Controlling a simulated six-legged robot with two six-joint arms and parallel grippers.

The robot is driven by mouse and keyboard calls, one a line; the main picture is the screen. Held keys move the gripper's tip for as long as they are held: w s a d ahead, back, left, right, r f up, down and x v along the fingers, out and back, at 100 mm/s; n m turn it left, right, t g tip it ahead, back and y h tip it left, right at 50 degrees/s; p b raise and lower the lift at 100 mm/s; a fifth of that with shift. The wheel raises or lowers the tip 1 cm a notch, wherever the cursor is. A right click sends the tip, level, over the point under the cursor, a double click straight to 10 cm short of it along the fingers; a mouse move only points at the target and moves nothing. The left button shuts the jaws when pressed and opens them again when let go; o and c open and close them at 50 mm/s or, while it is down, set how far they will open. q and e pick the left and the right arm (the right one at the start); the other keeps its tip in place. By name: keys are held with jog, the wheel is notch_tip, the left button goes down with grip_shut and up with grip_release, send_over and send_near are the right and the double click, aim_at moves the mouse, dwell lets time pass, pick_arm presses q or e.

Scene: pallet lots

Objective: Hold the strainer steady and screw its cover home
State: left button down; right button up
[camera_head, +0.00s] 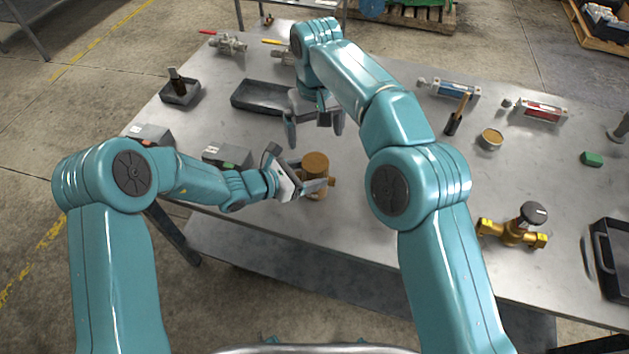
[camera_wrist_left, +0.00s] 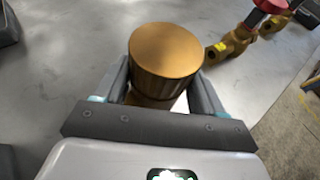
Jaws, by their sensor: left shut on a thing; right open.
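The brass strainer (camera_head: 317,182) stands upright near the front edge of the table. A round, flat-topped brass cover (camera_head: 315,162) with a ridged side sits on top of it; it fills the upper middle of the left wrist view (camera_wrist_left: 166,52). I cannot tell how tightly it is seated. My left gripper (camera_head: 304,182) is shut on the strainer, its fingers on either side just below the cover (camera_wrist_left: 155,95). My right gripper (camera_head: 314,126) is open and empty, pointing down, behind the strainer and above the table.
A small grey box (camera_head: 228,152) is left of the strainer. A brass valve with a black knob (camera_head: 513,232) stands at right. A red-handled brass valve (camera_wrist_left: 236,42) shows in the left wrist view. Table room right of the strainer looks clear.

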jog(key=shift+r, duration=0.3)
pick_arm(q)
grip_release()
jog(key=shift+s+a+r, duration=0.15)
jog(key=shift+a, duration=0.2)
jog(key=b+v, duration=0.2)
jog(key=v, duration=1.3)
jog(key=shift+s+a+r+b, duration=0.1)
jog(key=shift+s+r+b, duration=0.1)
jog(key=shift+b, duration=0.15)
pick_arm(e)
notch_tip(320, 180, down, 3)
jog(key=shift+r, duration=0.15)
